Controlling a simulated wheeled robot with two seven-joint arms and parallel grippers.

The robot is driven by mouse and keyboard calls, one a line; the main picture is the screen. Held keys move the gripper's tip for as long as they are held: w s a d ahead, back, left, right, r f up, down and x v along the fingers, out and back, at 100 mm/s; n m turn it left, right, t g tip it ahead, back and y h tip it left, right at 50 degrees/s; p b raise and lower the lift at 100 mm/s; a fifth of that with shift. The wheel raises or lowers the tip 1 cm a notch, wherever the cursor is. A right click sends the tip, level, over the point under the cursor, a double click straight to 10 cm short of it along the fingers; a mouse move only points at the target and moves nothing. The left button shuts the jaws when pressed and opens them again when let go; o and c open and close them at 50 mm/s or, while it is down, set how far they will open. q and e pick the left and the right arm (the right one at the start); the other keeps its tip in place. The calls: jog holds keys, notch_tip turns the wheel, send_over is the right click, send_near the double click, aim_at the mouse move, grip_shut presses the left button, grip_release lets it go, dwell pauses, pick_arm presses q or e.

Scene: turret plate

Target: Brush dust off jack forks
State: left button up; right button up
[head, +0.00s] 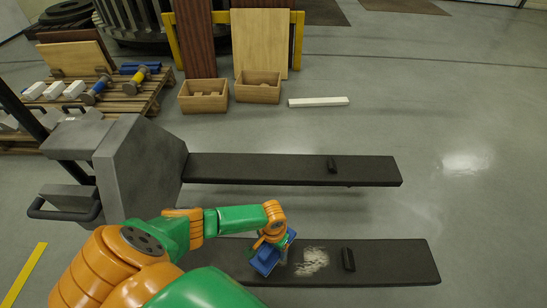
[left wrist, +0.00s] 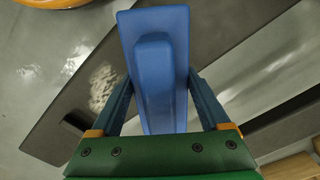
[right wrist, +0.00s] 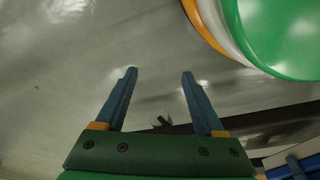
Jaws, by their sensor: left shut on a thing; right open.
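A grey pallet jack (head: 120,165) stands at left with two long dark forks. The far fork (head: 270,168) looks clear of dust. The near fork (head: 400,264) bears a pale dust patch (head: 312,261), also visible in the left wrist view (left wrist: 103,88). My left gripper (head: 276,240) is shut on a blue brush (left wrist: 155,70), which shows in the head view (head: 265,262) over the near fork, just left of the dust. I cannot tell whether the brush touches the fork. My right gripper (right wrist: 158,75) is open and empty above the floor; it is not visible in the head view.
A small black block sits on the far fork (head: 332,164) and another on the near fork (head: 348,260). Two wooden boxes (head: 204,95) and a white bar (head: 318,102) lie beyond. A pallet (head: 125,100) with tools stands back left. The floor at right is free.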

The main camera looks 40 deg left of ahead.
pick_arm(q)
jog(key=shift+r+p, duration=1.35)
jog(key=shift+p, duration=0.05)
notch_tip(320, 180, up, 2)
jog(key=p, duration=0.2)
jog(key=shift+r+p, duration=0.1)
jog(key=shift+p, duration=0.2)
jog(key=shift+r, duration=0.1)
pick_arm(e)
jog(key=s+d+f, duration=0.1)
jog(key=s+d, duration=0.3)
jog(key=s, duration=0.1)
jog(key=shift+s+d+f+h, duration=0.2)
jog(key=shift+d+f+h, duration=0.05)
jog(key=shift+d+h, duration=0.05)
